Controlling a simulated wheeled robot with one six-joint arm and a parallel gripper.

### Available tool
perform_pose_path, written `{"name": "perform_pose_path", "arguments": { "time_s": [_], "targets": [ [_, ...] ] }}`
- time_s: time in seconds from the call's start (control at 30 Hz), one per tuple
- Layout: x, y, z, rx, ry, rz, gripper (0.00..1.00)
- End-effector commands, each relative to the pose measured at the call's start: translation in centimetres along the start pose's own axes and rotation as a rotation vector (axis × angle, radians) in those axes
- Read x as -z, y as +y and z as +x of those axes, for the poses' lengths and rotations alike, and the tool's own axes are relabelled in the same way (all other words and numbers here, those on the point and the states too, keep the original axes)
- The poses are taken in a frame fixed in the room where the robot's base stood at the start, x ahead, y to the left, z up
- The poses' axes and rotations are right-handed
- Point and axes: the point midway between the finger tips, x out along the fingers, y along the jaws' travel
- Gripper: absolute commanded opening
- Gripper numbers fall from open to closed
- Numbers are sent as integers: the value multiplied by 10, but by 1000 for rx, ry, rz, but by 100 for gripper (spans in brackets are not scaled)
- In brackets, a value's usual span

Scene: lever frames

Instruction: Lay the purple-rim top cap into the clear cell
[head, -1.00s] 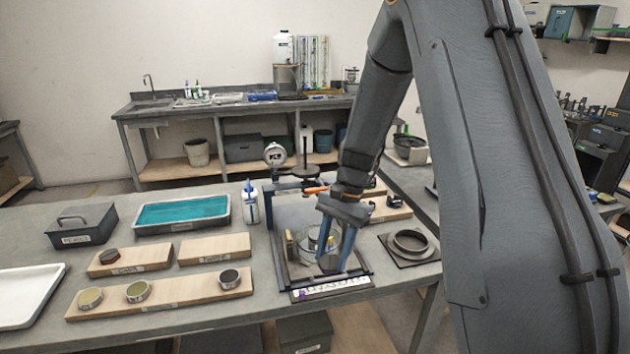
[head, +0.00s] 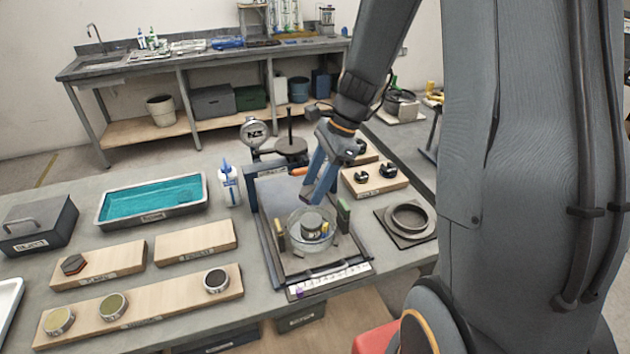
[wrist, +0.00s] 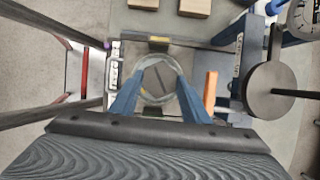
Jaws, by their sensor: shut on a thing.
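My gripper (head: 312,196) is above the clear cell, its blue fingers pointing down. The clear cell (head: 291,238) stands on the framed stand at the table's middle. A grey, round-topped piece (head: 312,223) shows inside it, with small yellow parts around.
Slim upright posts (head: 343,214) stand beside the cell. A dial gauge (head: 254,132) and a dark disc on a rod (head: 290,147) are behind. Wooden boards (head: 150,303) with round pieces lie left, beside a teal-filled tray (head: 105,212). A ring on a dark plate (head: 409,218) is right.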

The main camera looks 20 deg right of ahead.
Motion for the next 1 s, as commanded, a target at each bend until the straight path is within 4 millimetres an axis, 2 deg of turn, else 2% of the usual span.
{"name": "perform_pose_path", "arguments": {
  "time_s": [1.0],
  "targets": [
    [26, -1, 58, 1, 0, 2, 11]
  ]
}}
